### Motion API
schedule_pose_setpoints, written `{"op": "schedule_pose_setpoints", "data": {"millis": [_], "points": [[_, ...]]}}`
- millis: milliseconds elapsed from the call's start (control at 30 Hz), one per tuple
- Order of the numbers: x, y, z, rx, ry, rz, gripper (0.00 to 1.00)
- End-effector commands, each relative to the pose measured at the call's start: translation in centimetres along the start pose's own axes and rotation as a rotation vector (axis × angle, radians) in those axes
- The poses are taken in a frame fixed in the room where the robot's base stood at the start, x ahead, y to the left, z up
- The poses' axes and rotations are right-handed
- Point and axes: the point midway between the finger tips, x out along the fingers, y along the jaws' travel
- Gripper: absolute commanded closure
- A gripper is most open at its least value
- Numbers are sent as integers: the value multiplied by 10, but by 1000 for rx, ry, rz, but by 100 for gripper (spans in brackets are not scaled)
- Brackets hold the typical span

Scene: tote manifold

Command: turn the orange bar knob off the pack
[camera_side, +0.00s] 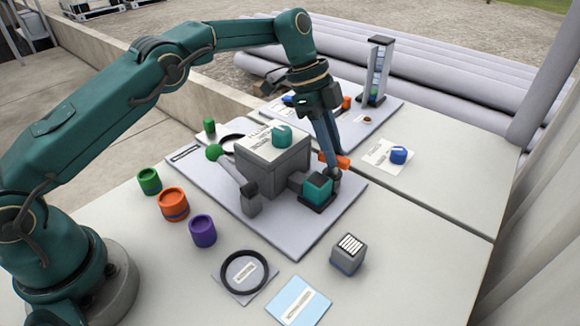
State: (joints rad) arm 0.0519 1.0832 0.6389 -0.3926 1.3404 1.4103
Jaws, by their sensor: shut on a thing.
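The pack is a grey box (272,165) with a white printed label and a teal knob (281,136) on top, standing on a pale grey board (290,232). The orange bar knob (343,162) shows at the right side of the pack, partly hidden by my gripper. My gripper (331,168) points down beside the pack's right side and is shut on the orange bar knob. I cannot tell whether the knob still touches the pack.
A teal block (318,187) sits in front of the gripper, and a green-balled lever (228,166) at the pack's left. Green (149,181), orange (173,204) and purple (202,231) cups stand front left. A clear tower (377,72) stands behind.

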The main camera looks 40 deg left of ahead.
Motion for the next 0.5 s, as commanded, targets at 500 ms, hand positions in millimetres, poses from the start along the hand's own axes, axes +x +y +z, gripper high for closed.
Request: {"op": "schedule_pose_setpoints", "data": {"millis": [500], "points": [[-1,0,1,56,-3,25,100]]}}
